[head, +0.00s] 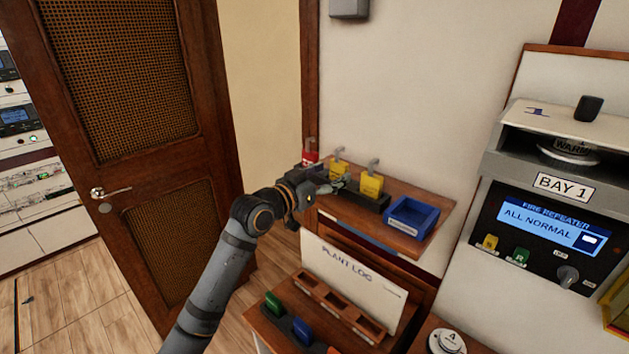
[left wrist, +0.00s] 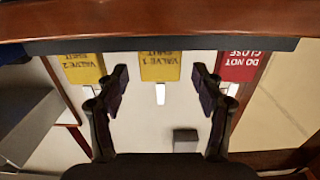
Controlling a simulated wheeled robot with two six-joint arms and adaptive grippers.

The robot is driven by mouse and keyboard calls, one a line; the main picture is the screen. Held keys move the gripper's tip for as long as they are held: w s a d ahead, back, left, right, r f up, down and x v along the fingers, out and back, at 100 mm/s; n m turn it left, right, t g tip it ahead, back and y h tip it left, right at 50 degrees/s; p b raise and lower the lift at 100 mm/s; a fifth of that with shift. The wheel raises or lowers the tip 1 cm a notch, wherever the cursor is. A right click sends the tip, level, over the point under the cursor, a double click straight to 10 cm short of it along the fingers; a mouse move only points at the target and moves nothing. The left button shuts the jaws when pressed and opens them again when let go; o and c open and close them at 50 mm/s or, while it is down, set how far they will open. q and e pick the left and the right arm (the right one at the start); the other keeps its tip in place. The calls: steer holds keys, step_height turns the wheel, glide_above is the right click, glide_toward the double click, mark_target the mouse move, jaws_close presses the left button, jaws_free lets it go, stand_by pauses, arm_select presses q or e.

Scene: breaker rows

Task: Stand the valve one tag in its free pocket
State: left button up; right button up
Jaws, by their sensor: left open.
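The yellow valve 1 tag (head: 338,168) stands in the middle of a row of tags on the wooden wall shelf. It also shows in the left wrist view (left wrist: 159,67), upside down, with its lettering readable. My left gripper (left wrist: 160,88) is open, with one finger on each side of that tag's picture position; I cannot tell whether it touches. In the head view my left gripper (head: 334,185) is at the shelf's front, beside the tag. A dark rack (head: 366,201) holds the tags' lower ends, and its pockets are hidden. My right gripper is out of view.
A red do-not-close tag (left wrist: 239,66) and a yellow valve 2 tag (left wrist: 82,68) flank the valve 1 tag. A blue bin (head: 411,216) sits at the shelf's right end. Below are a plant log board (head: 350,275) and a slotted wooden tray (head: 340,306).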

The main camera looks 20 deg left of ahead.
arm_select(q)
steer(key=p+v, duration=0.5)
steer(key=v, duration=0.3)
steer(key=shift+s+p, duration=0.25)
steer(key=shift+p, duration=0.05)
steer(key=shift+w+a+r, duration=0.1)
